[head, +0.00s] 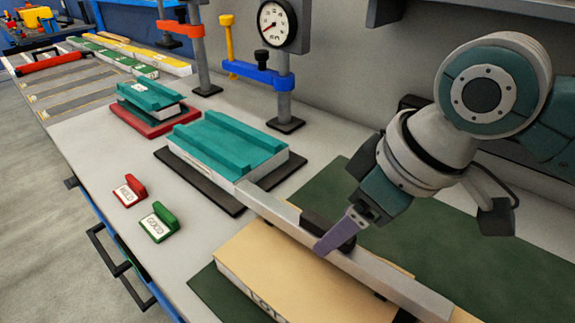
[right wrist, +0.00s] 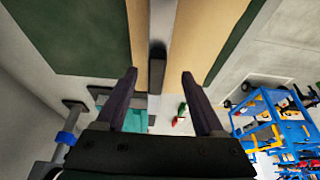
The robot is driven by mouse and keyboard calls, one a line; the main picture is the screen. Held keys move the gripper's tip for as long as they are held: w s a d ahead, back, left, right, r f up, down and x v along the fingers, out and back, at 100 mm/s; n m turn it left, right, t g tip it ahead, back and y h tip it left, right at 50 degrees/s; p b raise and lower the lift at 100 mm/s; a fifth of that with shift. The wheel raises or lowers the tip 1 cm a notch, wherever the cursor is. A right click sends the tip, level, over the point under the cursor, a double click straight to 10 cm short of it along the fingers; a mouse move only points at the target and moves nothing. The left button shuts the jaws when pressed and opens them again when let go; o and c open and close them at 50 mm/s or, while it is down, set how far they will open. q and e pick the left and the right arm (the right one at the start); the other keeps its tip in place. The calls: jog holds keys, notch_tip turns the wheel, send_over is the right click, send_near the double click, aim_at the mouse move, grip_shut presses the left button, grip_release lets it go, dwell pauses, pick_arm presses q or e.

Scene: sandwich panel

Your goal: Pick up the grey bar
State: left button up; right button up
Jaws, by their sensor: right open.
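The grey bar (head: 400,283) lies lengthwise across the tan panel (head: 255,265) in the head view, its far end close to the teal-topped block. A black grip (head: 312,219) is on the bar. My right gripper (head: 329,240) is at this grip, with one purple finger in front of the bar; the other finger is hidden. In the right wrist view the open right gripper (right wrist: 158,74) has its fingers apart, with the grey bar (right wrist: 163,18) and dark grip (right wrist: 157,50) lined up between them. Contact cannot be told. My left gripper is not in view.
A teal-topped block (head: 225,143) sits on a black mat (head: 210,193). A smaller teal block (head: 150,95) stands on a red base behind it. Red (head: 130,190) and green (head: 160,223) stamps lie at left. A dial gauge stand (head: 285,85) rises at the back.

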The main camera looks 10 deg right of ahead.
jog(key=shift+w+b+x, duration=0.15)
jog(key=shift+b+x, duration=0.15)
jog(key=shift+x, duration=1.05)
jog(key=shift+w+b+x, duration=0.15)
jog(key=shift+b+x, duration=0.15)
jog(key=shift+x, duration=1.1)
jog(key=shift+r, duration=0.1)
jog(key=shift+c, duration=0.3)
grip_shut()
jog(key=shift+d, duration=0.1)
jog(key=shift+r, duration=0.1)
